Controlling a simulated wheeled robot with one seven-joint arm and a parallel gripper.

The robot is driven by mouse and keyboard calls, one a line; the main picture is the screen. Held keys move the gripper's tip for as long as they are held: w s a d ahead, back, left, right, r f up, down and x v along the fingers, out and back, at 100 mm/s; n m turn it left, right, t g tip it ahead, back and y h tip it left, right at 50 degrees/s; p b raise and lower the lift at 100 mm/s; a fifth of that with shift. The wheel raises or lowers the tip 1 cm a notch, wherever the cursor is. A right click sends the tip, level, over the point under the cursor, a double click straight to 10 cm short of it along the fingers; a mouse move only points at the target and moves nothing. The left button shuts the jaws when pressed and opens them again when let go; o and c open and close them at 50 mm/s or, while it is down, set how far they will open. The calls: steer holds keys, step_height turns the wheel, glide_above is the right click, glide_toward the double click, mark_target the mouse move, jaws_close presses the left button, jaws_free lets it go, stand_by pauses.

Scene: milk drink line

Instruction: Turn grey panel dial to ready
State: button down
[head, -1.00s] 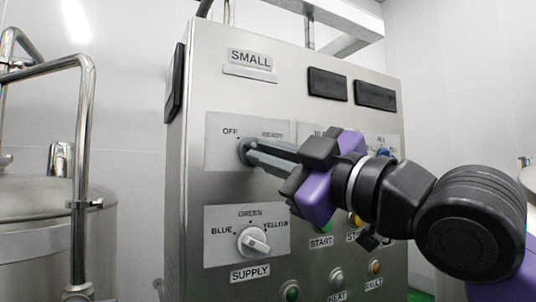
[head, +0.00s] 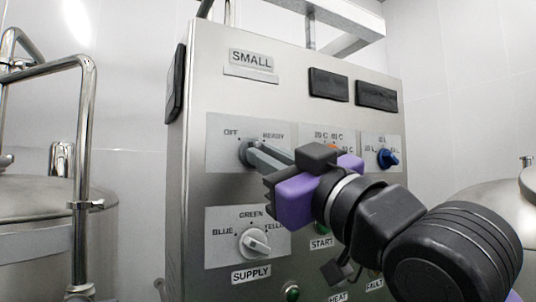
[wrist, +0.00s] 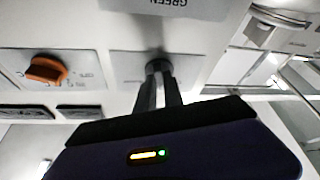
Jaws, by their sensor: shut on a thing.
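The grey dial (head: 246,152) sits on the upper left plate of the steel panel, between the labels OFF and READY (head: 273,136). My gripper (head: 254,154) is shut on the dial, its long grey fingers reaching in from the right. In the wrist view the dark round base of the dial (wrist: 158,66) shows at the tips of my gripper (wrist: 158,78). The fingers hide most of the dial's knob, so I cannot tell which label it points at.
Below is the white SUPPLY dial (head: 255,243). To the right is a blue dial (head: 387,158), and an orange dial (wrist: 46,69) shows in the wrist view. A steel pipe (head: 82,160) and tank (head: 40,225) stand at the left.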

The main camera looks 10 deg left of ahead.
steer(key=shift+s+a+r+m+t+h+p, duration=0.15)
steer(key=shift+m+t+h+p, duration=0.85)
steer(key=shift+m, duration=2.05)
steer(key=shift+a+f+m+t+h+p, duration=0.1)
steer(key=shift+m+t+h+p, duration=0.15)
steer(key=shift+m+h+p, duration=2.05)
steer(key=shift+s+a+r+m+t+h+p, duration=0.2)
steer(key=shift+m+t+h, duration=0.55)
steer(key=shift+m, duration=3)
steer(key=shift+w+d+f+h, duration=0.1)
steer(key=shift+f+h, duration=0.05)
steer(key=shift+h, duration=0.1)
steer(key=c, duration=1.5)
jaws_free()
steer(key=shift+o, duration=0.2)
steer(key=b+v, duration=0.2)
steer(key=v, duration=0.5)
steer(key=shift+s, duration=0.4)
